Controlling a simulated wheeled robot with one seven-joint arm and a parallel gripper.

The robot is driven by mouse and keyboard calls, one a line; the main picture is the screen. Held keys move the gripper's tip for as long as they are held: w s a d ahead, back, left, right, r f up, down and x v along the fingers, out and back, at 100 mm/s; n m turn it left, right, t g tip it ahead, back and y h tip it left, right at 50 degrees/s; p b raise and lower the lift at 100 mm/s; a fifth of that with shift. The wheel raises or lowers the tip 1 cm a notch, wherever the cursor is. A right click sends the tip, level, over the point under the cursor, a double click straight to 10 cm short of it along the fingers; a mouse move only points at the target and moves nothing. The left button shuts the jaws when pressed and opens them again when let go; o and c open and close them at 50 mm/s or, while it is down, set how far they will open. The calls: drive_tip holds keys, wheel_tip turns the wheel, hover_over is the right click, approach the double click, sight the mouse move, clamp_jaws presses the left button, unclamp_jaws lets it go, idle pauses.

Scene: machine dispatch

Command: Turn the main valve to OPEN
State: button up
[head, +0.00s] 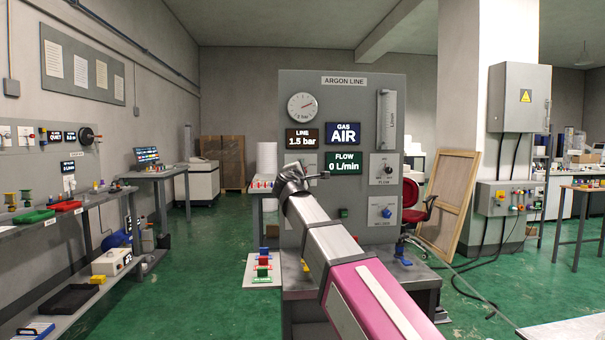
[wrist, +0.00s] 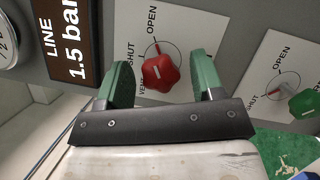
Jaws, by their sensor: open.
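The grey ARGON LINE panel (head: 340,105) stands ahead in the head view. In the wrist view a red lobed knob (wrist: 161,77) sits on a white plate marked OPEN and SHUT; the plate's name is partly hidden, so I cannot confirm it is the main valve. A red mark shows on its dial on the OPEN side. My gripper (wrist: 162,76) is open, with one green finger on each side of the red knob. I cannot tell whether they touch it. A green knob (wrist: 305,103) with its own OPEN plate is at the right. My arm hides this area in the head view.
Displays read LINE 1.5 bar (head: 304,139), GAS AIR (head: 343,134) and FLOW 0 L/min (head: 342,162). A blue knob (head: 386,213) is lower right on the panel. A red chair (head: 412,200) stands right of it. Green floor (head: 190,260) is clear to the left.

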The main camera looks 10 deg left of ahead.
drive_tip(key=s+a+f, duration=0.1)
drive_tip(key=s, duration=0.8)
drive_tip(key=shift+s+f, duration=0.15)
drive_tip(key=shift+s, duration=0.2)
